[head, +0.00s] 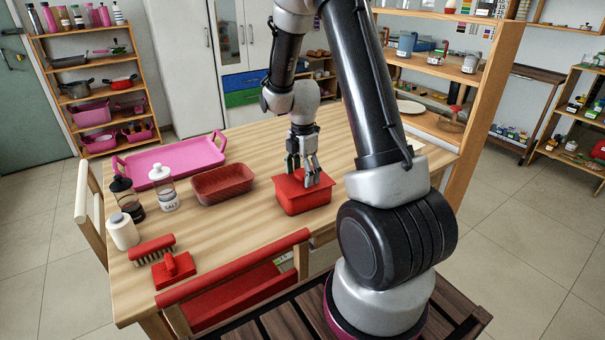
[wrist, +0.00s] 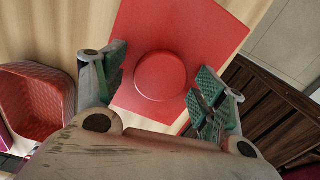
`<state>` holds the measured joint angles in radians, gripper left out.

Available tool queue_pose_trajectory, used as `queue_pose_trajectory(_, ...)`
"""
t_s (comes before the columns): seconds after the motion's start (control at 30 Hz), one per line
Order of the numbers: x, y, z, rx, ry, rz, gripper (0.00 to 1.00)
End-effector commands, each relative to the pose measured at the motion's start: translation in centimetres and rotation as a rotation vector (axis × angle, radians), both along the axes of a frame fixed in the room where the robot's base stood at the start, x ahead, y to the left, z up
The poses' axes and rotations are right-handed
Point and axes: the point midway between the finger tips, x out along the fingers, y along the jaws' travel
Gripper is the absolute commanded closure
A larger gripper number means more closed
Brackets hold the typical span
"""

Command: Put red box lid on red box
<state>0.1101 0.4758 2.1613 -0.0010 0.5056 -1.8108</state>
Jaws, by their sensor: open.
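The red box (head: 304,203) stands on the wooden table near its front edge. A red lid (head: 289,185) with a round knob appears to lie on top of the box. In the wrist view the lid (wrist: 215,35) is a flat red square, and its knob (wrist: 161,77) lies between my fingers. My gripper (head: 304,178) points down just above the lid, and it also shows in the wrist view (wrist: 160,82). Its fingers are spread on either side of the knob with gaps, holding nothing. The box walls are hidden in the wrist view.
A red woven basket (head: 222,184) stands left of the box, with a pink tray (head: 172,160) behind. The table behind the box is clear.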

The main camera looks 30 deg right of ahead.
Motion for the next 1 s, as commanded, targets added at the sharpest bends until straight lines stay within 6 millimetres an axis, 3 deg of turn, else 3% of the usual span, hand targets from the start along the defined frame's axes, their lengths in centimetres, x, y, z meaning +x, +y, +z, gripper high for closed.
queue_pose_trajectory(0.5, 0.1, 0.0, 9.9, 0.0, -0.005, 0.0, 0.29)
queue_pose_trajectory(0.7, 0.1, 0.0, 11.6, 0.0, -0.002, 0.0, 0.29)
queue_pose_trajectory(0.87, 0.0, 0.0, 11.7, 0.0, -0.001, -0.006, 0.29)
queue_pose_trajectory(1.0, -0.1, 0.0, 11.7, 0.0, 0.004, -0.142, 0.29)
